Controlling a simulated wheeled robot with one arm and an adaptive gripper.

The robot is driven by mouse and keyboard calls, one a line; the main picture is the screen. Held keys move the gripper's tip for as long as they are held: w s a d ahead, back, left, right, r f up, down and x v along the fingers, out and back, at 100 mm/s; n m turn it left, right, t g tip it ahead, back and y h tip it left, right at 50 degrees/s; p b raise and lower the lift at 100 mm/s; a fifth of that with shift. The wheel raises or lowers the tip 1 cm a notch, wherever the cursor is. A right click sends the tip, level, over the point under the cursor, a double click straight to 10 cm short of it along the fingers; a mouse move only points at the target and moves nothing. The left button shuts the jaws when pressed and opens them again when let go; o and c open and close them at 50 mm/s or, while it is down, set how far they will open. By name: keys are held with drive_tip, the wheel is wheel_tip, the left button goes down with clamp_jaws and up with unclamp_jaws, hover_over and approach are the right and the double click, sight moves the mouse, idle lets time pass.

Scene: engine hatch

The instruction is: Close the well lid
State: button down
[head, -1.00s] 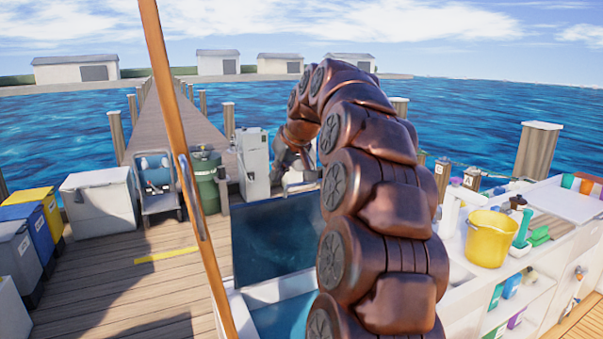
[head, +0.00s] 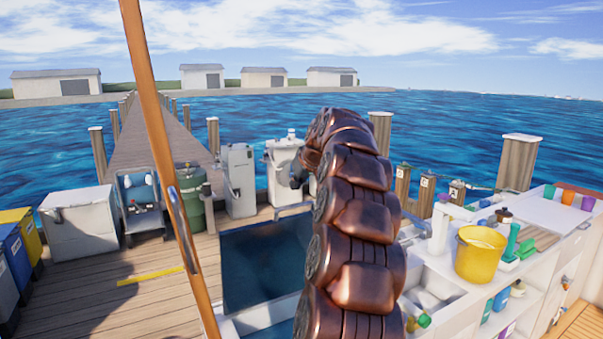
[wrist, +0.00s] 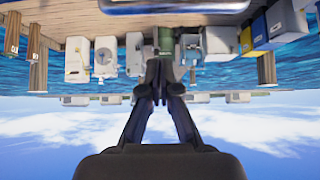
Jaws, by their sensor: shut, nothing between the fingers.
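The well lid (head: 262,262) is a dark blue, glossy panel with a pale edge, standing raised at the well in the head view. The well (head: 258,319) has a white rim, and its teal inside shows only in part at the bottom of the head view. My arm hides the right side of both. My gripper (wrist: 163,88) is shut and empty in the wrist view, which is upside down. In the head view the gripper is mostly hidden behind my arm, beyond the lid. I cannot tell whether it touches the lid.
A wooden pole (head: 163,140) rises left of the lid. A green cylinder (head: 190,200), a white cooler (head: 80,230) and grey-white machines (head: 238,180) stand on the dock behind. A counter with a yellow bucket (head: 480,254) is at right. A grey rail (wrist: 178,10) crosses the wrist view's top.

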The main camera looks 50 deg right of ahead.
drive_tip(key=shift+s+a+f+p, duration=0.1)
drive_tip(key=shift+s+f+p, duration=0.2)
drive_tip(key=shift+f, duration=0.3)
drive_tip(key=shift+s+a+f+p, duration=0.1)
drive_tip(key=shift+s+f+p, duration=0.15)
drive_tip(key=shift+f, duration=0.3)
drive_tip(key=shift+s+a+f+p, duration=0.1)
drive_tip(key=shift+s+f+p, duration=0.2)
drive_tip(key=shift+f, duration=0.3)
drive_tip(key=shift+s+a+f, duration=0.1)
drive_tip(key=shift+f, duration=0.05)
